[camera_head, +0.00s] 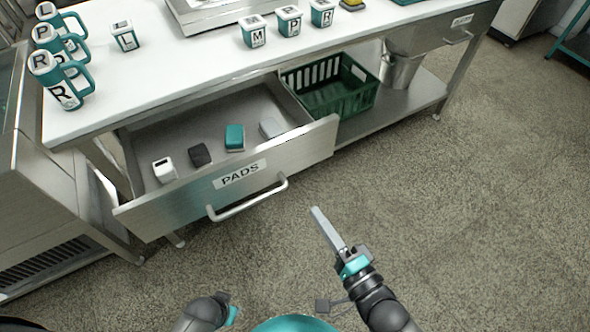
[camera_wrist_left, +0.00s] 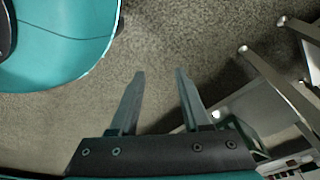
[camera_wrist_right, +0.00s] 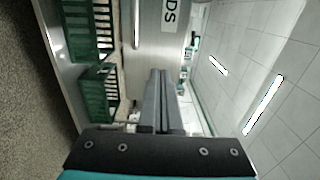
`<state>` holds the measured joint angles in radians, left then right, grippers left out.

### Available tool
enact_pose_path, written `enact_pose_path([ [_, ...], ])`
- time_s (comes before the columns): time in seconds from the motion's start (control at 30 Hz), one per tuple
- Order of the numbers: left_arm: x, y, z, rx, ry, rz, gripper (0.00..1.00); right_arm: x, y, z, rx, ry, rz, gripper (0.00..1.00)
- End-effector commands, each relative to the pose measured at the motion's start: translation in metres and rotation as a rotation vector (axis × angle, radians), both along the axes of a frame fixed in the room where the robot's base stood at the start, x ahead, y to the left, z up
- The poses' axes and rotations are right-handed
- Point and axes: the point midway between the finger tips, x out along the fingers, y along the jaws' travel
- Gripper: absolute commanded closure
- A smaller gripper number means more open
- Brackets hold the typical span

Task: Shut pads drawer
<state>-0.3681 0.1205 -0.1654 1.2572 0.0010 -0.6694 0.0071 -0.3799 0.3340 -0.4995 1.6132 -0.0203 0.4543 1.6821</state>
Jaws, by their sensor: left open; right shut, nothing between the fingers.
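The pads drawer (camera_head: 230,180) is pulled well out from under the white-topped table. Its steel front carries a "PADS" label (camera_head: 240,174) and a bar handle (camera_head: 247,199). Inside lie a white block (camera_head: 164,170), a dark grey block (camera_head: 200,154), a teal block (camera_head: 235,138) and a light grey block (camera_head: 271,127). My right gripper (camera_head: 316,212) is shut and empty, in front of the drawer, right of the handle and apart from it. The drawer front also shows in the right wrist view (camera_wrist_right: 160,50). My left gripper (camera_wrist_left: 160,75) is open and empty above the floor.
Mugs (camera_head: 60,80) and several lettered cups (camera_head: 253,32) stand on the tabletop (camera_head: 180,65). A green crate (camera_head: 328,88) and a metal bucket (camera_head: 401,72) sit on the lower shelf right of the drawer. A steel cabinet (camera_head: 60,200) stands left. Floor on the right is clear.

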Motion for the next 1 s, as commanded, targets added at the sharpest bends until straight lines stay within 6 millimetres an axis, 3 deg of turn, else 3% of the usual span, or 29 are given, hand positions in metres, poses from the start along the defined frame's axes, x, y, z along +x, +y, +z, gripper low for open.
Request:
enact_pose_path([
  [0.27,0.011,-0.009,0.012,-0.01,-0.003,0.002,0.53,0.029,0.019,-0.001,-0.001,-0.004,-0.002,1.0],
  [1.0,0.042,-0.027,0.072,-0.034,-0.043,0.007,0.53,0.104,0.07,-0.001,-0.002,-0.002,-0.002,1.0],
])
